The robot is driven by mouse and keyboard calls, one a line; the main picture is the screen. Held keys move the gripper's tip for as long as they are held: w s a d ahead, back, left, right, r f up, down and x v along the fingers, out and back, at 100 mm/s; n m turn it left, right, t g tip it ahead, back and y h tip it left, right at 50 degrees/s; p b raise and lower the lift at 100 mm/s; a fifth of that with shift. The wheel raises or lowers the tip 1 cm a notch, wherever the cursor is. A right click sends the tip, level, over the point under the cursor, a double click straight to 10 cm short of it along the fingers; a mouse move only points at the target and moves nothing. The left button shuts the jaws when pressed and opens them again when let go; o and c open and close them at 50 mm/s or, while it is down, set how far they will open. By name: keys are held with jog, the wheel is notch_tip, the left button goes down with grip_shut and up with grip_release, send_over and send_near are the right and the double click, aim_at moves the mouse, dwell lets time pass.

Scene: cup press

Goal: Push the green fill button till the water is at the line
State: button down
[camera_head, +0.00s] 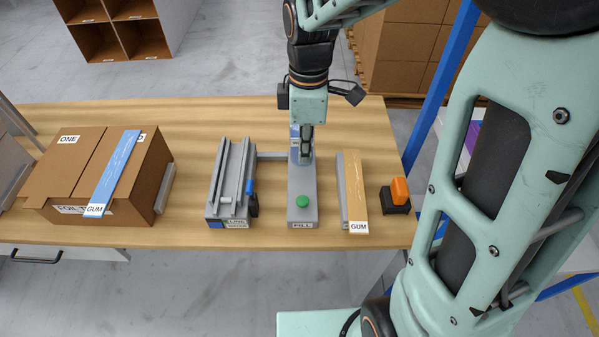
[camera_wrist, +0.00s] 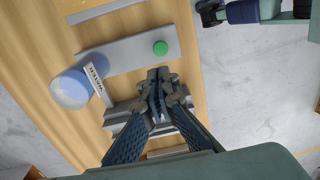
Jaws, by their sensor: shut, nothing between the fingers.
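The green fill button (camera_head: 302,202) sits on the front end of a grey base labelled FILL (camera_head: 301,214). In the wrist view the button (camera_wrist: 160,47) stands free, and nothing touches it. My gripper (camera_head: 306,155) is shut and empty, over the back part of the base and behind the button. In the wrist view its fingertips (camera_wrist: 158,78) are below the button and apart from it in the picture. A clear rounded water container (camera_wrist: 70,89) with a WATER label (camera_wrist: 97,83) stands at the base's far end. I cannot make out the water level or its line.
A grey railed fixture (camera_head: 229,185) labelled LINE stands left of the base. A large cardboard box (camera_head: 62,180) with a blue GUM strip (camera_head: 117,170) is at the left.

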aim_at(302, 199)
jog(key=f, duration=1.4)
jog(key=shift+s+a, duration=0.1)
jog(key=shift+s, duration=0.15)
jog(key=shift+f, duration=0.15)
jog(key=shift+f+b, duration=0.8)
jog(key=shift+f, duration=0.1)
jog(key=shift+r, duration=0.2)
jog(key=shift+a+r+p, duration=0.1)
jog(key=shift+r+p, duration=0.25)
jog(key=shift+p, duration=0.15)
notch_tip(302, 199, up, 13)
jog(key=p, duration=0.2)
jog(key=shift+w+d, duration=0.2)
jog(key=shift+w, duration=0.05)
